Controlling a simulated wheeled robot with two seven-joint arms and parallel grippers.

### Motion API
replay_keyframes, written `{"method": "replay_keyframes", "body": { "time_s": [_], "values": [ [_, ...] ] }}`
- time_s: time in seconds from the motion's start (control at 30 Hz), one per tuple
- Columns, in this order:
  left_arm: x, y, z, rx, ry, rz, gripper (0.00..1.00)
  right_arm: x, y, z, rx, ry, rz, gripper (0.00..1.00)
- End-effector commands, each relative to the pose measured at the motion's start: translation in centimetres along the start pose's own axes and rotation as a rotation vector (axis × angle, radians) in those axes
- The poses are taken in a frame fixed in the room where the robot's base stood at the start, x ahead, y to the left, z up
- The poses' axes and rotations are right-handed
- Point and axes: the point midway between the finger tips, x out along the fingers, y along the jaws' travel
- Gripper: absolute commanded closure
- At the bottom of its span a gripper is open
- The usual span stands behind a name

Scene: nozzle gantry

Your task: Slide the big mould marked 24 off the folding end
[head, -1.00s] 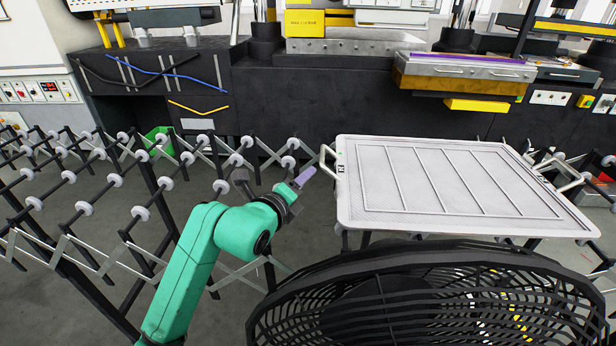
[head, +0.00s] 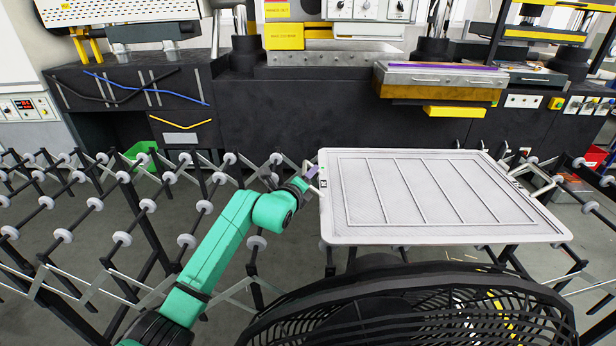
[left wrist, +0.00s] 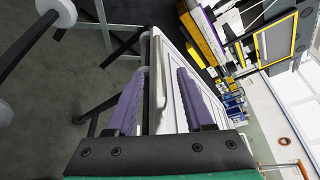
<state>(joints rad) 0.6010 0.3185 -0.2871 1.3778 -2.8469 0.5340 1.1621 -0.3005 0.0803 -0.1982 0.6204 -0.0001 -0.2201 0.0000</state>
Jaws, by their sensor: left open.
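The big mould (head: 435,190) is a pale, flat rectangular plate with raised ribs, lying level on the folding roller conveyor's end. A small dark mark sits on its left edge, too small to read. It has a bar handle on each short side. My left gripper (head: 312,173) is at the left handle. In the left wrist view its two purple fingers (left wrist: 160,82) stand open, one on each side of the handle bar (left wrist: 159,72). They look apart from the bar, though contact is hard to judge. My right gripper is not in view.
The folding roller conveyor (head: 147,204) spreads to the left with white rollers on crossed legs. A black round fan-like grille (head: 410,312) fills the near front. A dark machine bench (head: 310,105) runs behind. A green bin (head: 140,153) stands under it. Grey floor shows between.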

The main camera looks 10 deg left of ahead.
Motion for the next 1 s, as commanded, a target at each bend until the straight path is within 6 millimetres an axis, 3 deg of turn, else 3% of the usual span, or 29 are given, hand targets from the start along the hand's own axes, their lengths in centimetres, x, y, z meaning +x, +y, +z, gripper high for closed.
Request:
{"method": "replay_keyframes", "body": {
  "time_s": [0.17, 0.23, 0.3, 0.33, 1.0],
  "values": [
    [0.0, 0.02, -0.04, 0.0, 0.0, 0.0, 0.48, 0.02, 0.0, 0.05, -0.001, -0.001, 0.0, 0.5],
    [-0.01, 0.03, -0.04, 0.0, 0.001, 0.0, 0.67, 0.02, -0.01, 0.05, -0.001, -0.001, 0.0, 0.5],
    [-0.01, 0.04, -0.04, 0.0, 0.001, 0.001, 0.94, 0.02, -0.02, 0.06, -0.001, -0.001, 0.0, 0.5],
    [-0.02, 0.04, -0.04, 0.0, 0.001, 0.001, 1.0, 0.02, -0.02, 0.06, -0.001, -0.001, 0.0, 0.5],
    [-0.03, 0.05, -0.07, -0.002, 0.001, 0.001, 1.0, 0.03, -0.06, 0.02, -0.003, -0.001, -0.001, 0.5]
  ]
}}
